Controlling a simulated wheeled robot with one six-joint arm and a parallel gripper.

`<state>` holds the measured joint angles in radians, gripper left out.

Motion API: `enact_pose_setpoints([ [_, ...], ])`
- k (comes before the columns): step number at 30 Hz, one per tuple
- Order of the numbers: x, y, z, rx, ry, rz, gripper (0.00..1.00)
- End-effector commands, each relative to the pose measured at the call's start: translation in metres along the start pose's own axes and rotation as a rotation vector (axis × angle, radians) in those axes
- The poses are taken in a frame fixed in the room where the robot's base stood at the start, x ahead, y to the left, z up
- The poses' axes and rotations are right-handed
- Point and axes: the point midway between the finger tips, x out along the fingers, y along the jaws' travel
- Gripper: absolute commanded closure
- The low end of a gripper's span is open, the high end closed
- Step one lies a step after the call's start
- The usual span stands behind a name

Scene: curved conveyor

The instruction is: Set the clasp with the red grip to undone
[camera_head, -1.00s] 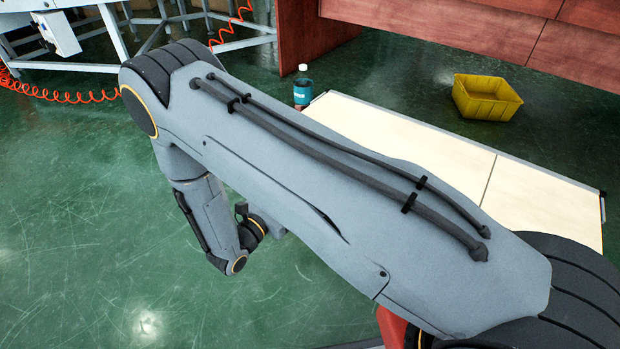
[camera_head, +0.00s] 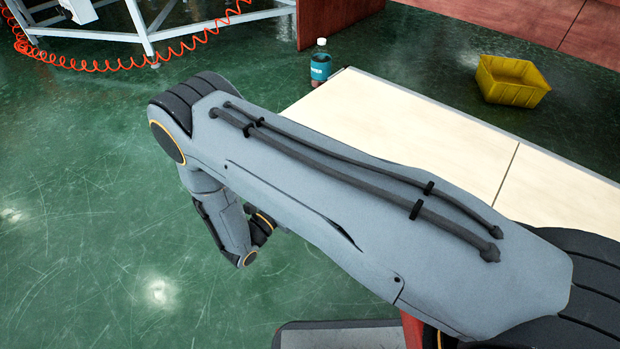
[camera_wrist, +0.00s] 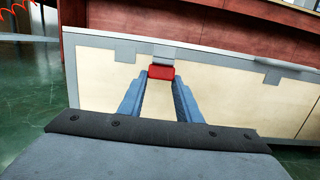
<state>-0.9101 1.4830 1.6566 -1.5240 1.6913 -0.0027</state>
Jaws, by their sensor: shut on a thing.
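The clasp's red grip (camera_wrist: 161,72) shows in the wrist view, at the upper edge of a pale panel (camera_wrist: 235,105) with a grey metal rim. A grey metal piece (camera_wrist: 166,54) sits right above the red grip. My gripper (camera_wrist: 163,80) has its two blue fingers closed on the red grip, one at each side. Whether the clasp is fastened or undone I cannot tell. In the head view my arm covers the clasp and the gripper.
Grey fittings sit on the rim to either side, one at the right (camera_wrist: 272,76). A dark red wall (camera_wrist: 220,35) stands behind. In the head view a pale lid (camera_head: 400,125), a bottle (camera_head: 320,66) and a yellow bin (camera_head: 511,80) show. Green floor is open at left.

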Motion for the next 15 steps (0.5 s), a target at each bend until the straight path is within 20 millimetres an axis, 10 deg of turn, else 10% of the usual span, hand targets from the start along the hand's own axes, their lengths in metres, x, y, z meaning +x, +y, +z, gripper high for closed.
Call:
enact_pose_setpoints([
  [14,-0.0020,0.0022,-0.0019,0.001,-0.013,0.004,1.00],
  [15,-0.0019,0.0022,-0.0018,0.001,-0.013,0.004,0.67],
])
